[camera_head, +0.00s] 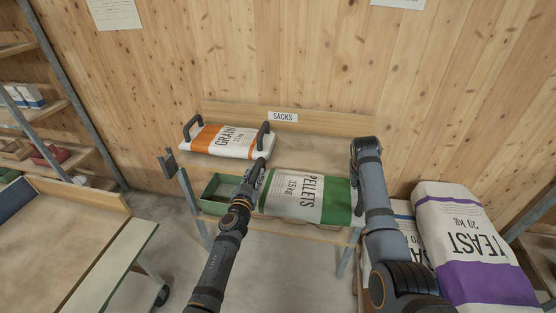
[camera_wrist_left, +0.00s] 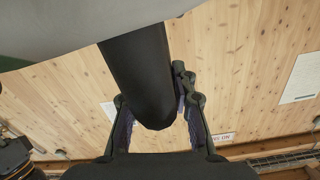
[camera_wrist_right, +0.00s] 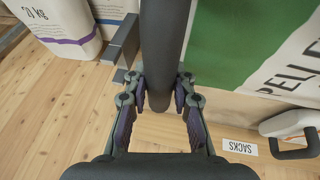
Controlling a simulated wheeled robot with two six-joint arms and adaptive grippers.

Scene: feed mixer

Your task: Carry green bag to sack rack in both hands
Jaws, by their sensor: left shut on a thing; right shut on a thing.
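The green bag (camera_head: 305,198) is white with green bands and the word PELLETS. It hangs level between my two arms, in front of the sack rack (camera_head: 318,152) with its SACKS label. My left gripper (camera_head: 257,172) is at the bag's left end; in the left wrist view it (camera_wrist_left: 156,105) is shut on a thick dark handle (camera_wrist_left: 138,70). My right gripper (camera_wrist_right: 160,92) is shut on the other dark handle (camera_wrist_right: 163,40), beside the green part of the bag. In the head view my right arm hides that grip. Whether the bag touches the rack cannot be told.
An orange-banded grain bag (camera_head: 228,141) with dark handles lies on the rack's left part. The upper shelf to its right looks clear. A green bin (camera_head: 216,190) sits on the lower level. A purple-banded yeast sack (camera_head: 468,240) stands right; a wooden table (camera_head: 60,240) is left.

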